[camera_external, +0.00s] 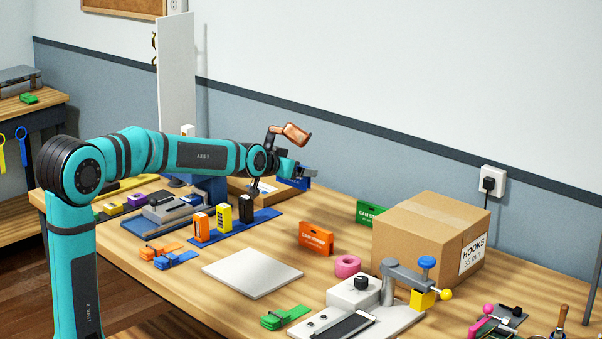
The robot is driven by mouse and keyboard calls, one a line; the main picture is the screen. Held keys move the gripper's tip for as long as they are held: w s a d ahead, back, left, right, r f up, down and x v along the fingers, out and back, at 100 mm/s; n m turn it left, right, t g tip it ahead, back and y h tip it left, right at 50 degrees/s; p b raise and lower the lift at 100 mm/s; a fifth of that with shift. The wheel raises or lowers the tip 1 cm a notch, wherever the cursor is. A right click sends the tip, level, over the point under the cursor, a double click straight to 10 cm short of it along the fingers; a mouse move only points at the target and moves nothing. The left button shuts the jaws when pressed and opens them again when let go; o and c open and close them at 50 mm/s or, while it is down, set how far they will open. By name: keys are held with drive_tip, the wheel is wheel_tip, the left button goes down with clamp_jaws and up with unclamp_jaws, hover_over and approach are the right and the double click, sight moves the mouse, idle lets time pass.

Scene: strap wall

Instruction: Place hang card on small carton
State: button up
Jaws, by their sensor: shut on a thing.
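My gripper (305,172) is at the end of the teal arm, above the back middle of the table. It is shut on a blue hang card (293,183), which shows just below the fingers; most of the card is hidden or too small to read. A small low brown carton (240,187) lies at the back of the table, just left of and partly behind the gripper and card. The arm's wrist covers part of it. I cannot tell whether the card touches the carton.
An orange card (316,238) and a green card (369,213) stand right of the gripper. A large carton (405,238) stands farther right. Orange, yellow and black items stand on a blue mat (260,218). A grey plate (252,271), pink ring (347,266) and clamp fixture (395,318) lie in front.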

drive_tip(key=s+d+r+m+g+h, duration=0.1)
drive_tip(key=s+d+r+m, duration=0.1)
drive_tip(key=s+d+r, duration=0.5)
drive_tip(key=s+d+r+m+g+h, duration=0.15)
drive_tip(key=s+d, duration=0.45)
drive_tip(key=d, duration=0.6)
wheel_tip(320, 180, up, 6)
drive_tip(key=m+g+h, duration=0.2)
drive_tip(key=g, duration=0.1)
hover_over(433, 215)
drive_tip(key=shift+w+f, duration=0.1)
drive_tip(key=shift+f, duration=4.65)
drive_tip(key=shift+f, duration=0.1)
drive_tip(key=o, duration=0.7)
drive_tip(key=v, duration=1.2)
drive_tip(key=shift+r, duration=0.25)
